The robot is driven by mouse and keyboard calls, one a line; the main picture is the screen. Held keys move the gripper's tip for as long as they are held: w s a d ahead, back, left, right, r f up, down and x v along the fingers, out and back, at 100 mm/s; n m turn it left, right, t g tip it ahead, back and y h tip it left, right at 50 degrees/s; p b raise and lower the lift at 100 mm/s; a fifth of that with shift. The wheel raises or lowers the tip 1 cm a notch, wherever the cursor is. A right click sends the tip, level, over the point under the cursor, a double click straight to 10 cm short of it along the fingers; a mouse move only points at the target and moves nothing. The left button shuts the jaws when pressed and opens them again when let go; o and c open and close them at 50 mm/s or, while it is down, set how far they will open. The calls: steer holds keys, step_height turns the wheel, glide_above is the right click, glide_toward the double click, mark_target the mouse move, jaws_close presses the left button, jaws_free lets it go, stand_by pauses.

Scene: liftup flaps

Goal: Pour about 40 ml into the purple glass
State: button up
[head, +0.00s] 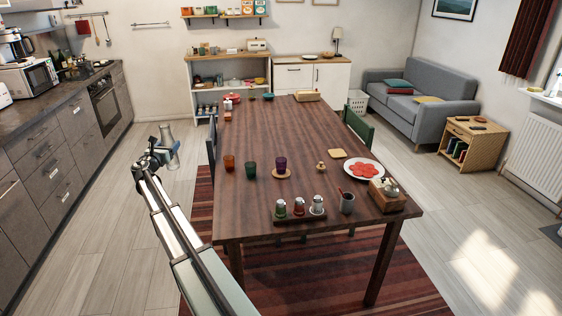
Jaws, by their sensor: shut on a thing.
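The purple glass (281,163) stands upright on a round wooden coaster (281,174) near the middle of the table. My gripper (169,151) is shut on a clear glass carafe (167,133). It holds the carafe off the left side of the table, well apart from the purple glass. The carafe looks close to upright, with its narrow neck up. Part of it is hidden by my gripper, and its liquid level is too small to tell. Whether the purple glass holds anything cannot be seen.
On the wooden table (300,125), a green glass (251,169) and an orange glass (229,163) stand left of the purple glass. A tray with several shakers (299,207), a grey cup (347,203) and a plate (351,170) are nearer the front and right. The table's left front is clear.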

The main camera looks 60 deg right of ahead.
steer(key=s+d+m+g+h, duration=0.1)
steer(key=s+d+m+g, duration=0.2)
steer(key=d, duration=0.5)
steer(key=s+d+m+g, duration=0.1)
steer(key=d+m+g, duration=0.1)
steer(key=d+g, duration=0.4)
steer(key=s+d+m+g+h, duration=0.1)
steer(key=s+d+m+g, duration=0.15)
steer(key=d, duration=0.65)
steer(key=s+d+f+m+g+y, duration=0.2)
steer(key=s+d+f+m+g, duration=0.2)
steer(key=s+d, duration=1.1)
step_height(320, 180, down, 4)
steer(key=shift+s+d+f+g, duration=0.25)
steer(key=shift+d+g, duration=0.2)
steer(key=shift+g, duration=0.6)
steer(key=shift+s+a+r+m+y, duration=0.15)
steer(key=shift+m+y, duration=0.15)
steer(key=shift+m, duration=0.25)
